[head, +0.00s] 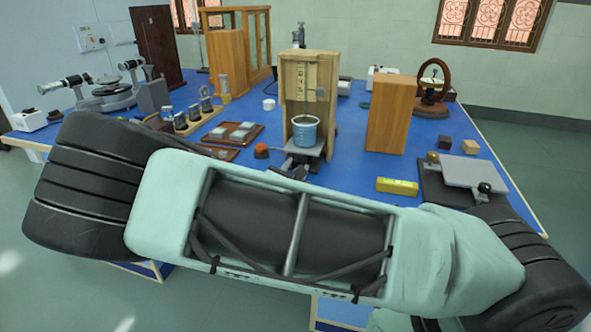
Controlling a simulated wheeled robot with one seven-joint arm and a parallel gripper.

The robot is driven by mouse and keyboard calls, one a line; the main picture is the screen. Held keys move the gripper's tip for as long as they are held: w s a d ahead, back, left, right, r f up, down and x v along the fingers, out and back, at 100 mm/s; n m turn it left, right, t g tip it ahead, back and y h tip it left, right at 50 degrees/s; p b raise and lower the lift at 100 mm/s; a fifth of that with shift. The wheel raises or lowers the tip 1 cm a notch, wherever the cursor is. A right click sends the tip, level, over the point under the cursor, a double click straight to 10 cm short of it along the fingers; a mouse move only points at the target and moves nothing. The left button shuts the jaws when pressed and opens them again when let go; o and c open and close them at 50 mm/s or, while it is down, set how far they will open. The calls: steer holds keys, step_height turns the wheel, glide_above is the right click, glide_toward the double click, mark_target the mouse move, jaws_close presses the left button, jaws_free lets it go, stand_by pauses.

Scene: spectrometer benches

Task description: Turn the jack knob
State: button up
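A small lab jack (305,151) stands on the blue bench near the middle of the head view, in front of an open wooden case. Its metal top plate carries a blue beaker (304,131). A small dark shape (292,172) shows at the jack's lower front, just above the edge of my arm. I cannot tell whether it is the knob or another part. My arm crosses the foreground and hides the bench's near edge. I cannot make out my gripper.
A wooden block (390,114), a yellow level (397,186) and a metal plate on a dark base (474,172) stand to the right. Trays (233,133) and a rack of weights (195,121) lie left. Some blue bench top (345,170) is clear right of the jack.

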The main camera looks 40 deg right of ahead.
steer(key=shift+r+n+p, duration=0.25)
steer(key=shift+n+p, duration=0.15)
steer(key=shift+p, duration=0.65)
steer(key=shift+f+n+p, duration=0.2)
steer(key=shift+n+p, duration=0.1)
steer(key=shift+n, duration=0.1)
steer(key=o, duration=1)
steer(key=v, duration=1.7)
steer(key=shift+s+a+f, duration=0.1)
steer(key=shift+s+a, duration=0.05)
steer(key=shift+a, duration=0.05)
